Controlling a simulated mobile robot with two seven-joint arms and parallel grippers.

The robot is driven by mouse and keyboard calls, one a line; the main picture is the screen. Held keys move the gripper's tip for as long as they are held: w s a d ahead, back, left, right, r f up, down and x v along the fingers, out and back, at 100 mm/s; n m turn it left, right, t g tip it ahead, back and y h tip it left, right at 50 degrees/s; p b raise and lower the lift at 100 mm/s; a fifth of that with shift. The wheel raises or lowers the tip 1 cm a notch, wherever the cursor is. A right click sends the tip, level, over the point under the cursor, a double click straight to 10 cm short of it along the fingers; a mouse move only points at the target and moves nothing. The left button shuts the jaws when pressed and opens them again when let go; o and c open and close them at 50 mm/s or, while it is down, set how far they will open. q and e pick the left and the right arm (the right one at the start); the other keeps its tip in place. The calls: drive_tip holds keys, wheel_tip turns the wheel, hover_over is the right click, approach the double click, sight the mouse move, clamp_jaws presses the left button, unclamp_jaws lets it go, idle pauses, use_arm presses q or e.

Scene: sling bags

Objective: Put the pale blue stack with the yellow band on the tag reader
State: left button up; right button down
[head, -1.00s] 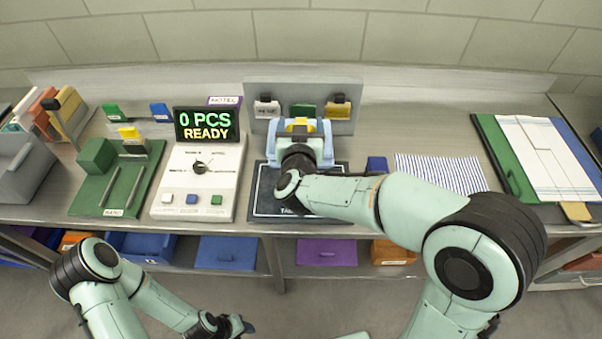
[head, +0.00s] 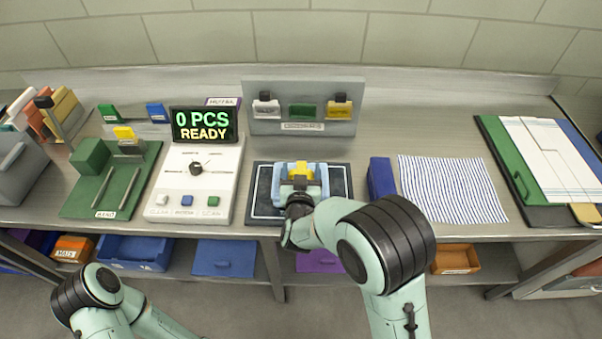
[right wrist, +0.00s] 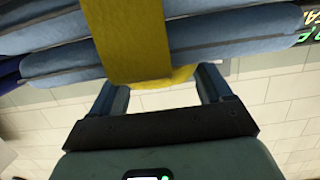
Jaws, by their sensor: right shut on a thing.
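The pale blue stack (head: 313,190) with its yellow band (head: 301,171) is over the dark tag reader (head: 262,208) with the white outline. I cannot tell whether it touches the pad. My right gripper (head: 300,194) is at the stack's near side, shut on it. In the right wrist view the folded blue layers (right wrist: 230,35) and the yellow band (right wrist: 140,40) fill the top, with the band between the fingers (right wrist: 160,82). The fingertips are partly hidden by the stack. My left gripper is out of view; only its arm shows at bottom left.
A control box (head: 196,185) with a display (head: 204,124) reading "0 PCS READY" stands left of the reader. A blue block (head: 381,178) and a striped cloth (head: 452,188) lie to the right. A grey rack (head: 300,128) with tags stands behind.

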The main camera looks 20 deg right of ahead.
drive_tip(key=shift+w, duration=0.1)
drive_tip(key=shift+f, duration=0.2)
unclamp_jaws()
drive_tip(key=shift+s+r, duration=0.2)
drive_tip(key=shift+r, duration=0.05)
drive_tip(key=v, duration=1.1)
drive_tip(key=shift+s+b, duration=0.35)
drive_tip(key=shift+b, duration=0.1)
drive_tip(key=shift+a, duration=0.15)
